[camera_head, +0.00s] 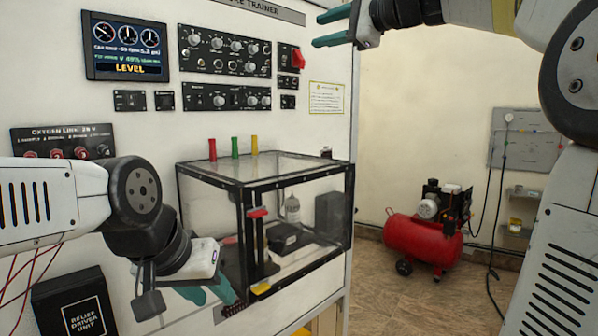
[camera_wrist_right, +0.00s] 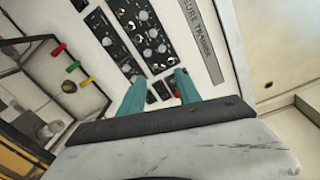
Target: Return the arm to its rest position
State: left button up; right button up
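My right arm comes in from the top right in the head view. Its gripper (camera_head: 317,29) has two teal fingers spread apart, pointing left in front of the trainer panel, with nothing between them. The right wrist view shows the same gripper (camera_wrist_right: 158,84) open and empty, with the panel's knobs and a red switch beyond it. My left arm comes in from the left. Its gripper (camera_head: 207,297) is low, in front of the clear box's lower left corner. Its teal fingers look apart and I see nothing held; its wrist partly hides them.
The trainer panel (camera_head: 225,120) carries a screen (camera_head: 126,47), knob rows and a red switch (camera_head: 298,59). A clear black-framed box (camera_head: 330,170) juts out below, with red, green and yellow pegs on top. A red compressor (camera_head: 420,240) stands on the floor behind, near bare wall.

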jog(key=s+d+f+n+g+h, duration=0.2)
jog(key=s+f, duration=0.6)
jog(key=f, duration=0.7)
jog(key=s+d+f+n+g+h, duration=0.2)
jog(key=s+f+n, duration=0.4)
jog(key=f, duration=0.9)
jog(key=s+d+f+n+g+h, duration=0.2)
jog(key=s+d+f+n+h, duration=0.2)
jog(key=s+f, duration=0.6)
notch_tip(320, 180, down, 6)
jog(key=shift+s+d+n+h, duration=0.15)
jog(key=shift+s+n+h, duration=0.3)
jog(key=shift+h, duration=0.65)
jog(key=shift+w, duration=0.15)
